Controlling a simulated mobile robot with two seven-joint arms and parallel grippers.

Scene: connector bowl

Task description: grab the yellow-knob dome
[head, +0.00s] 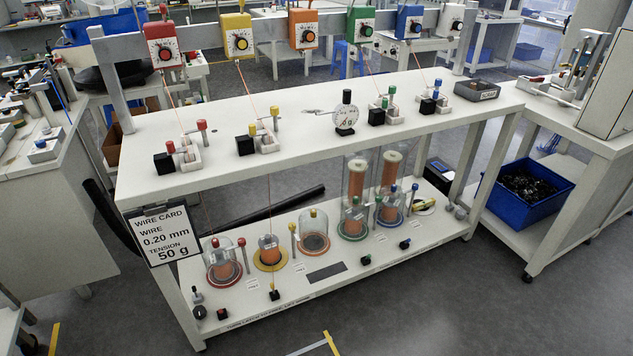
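A clear dome (313,228) with a small yellowish knob on top stands on the lower shelf (262,305) of the white bench. It sits on a round base with an orange-red ring, near the middle of the row. To its left, a copper-coloured spool (268,246) stands on a yellow-ringed base (270,264), with no dome clearly visible over it. Neither of my grippers shows in the head view.
A red-knobbed dome (221,256) stands at the left of the row, and tall clear cylinders (355,172) stand to the right. The bench top (190,185) hangs over the shelf. A wire card (164,233) hangs at the left corner.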

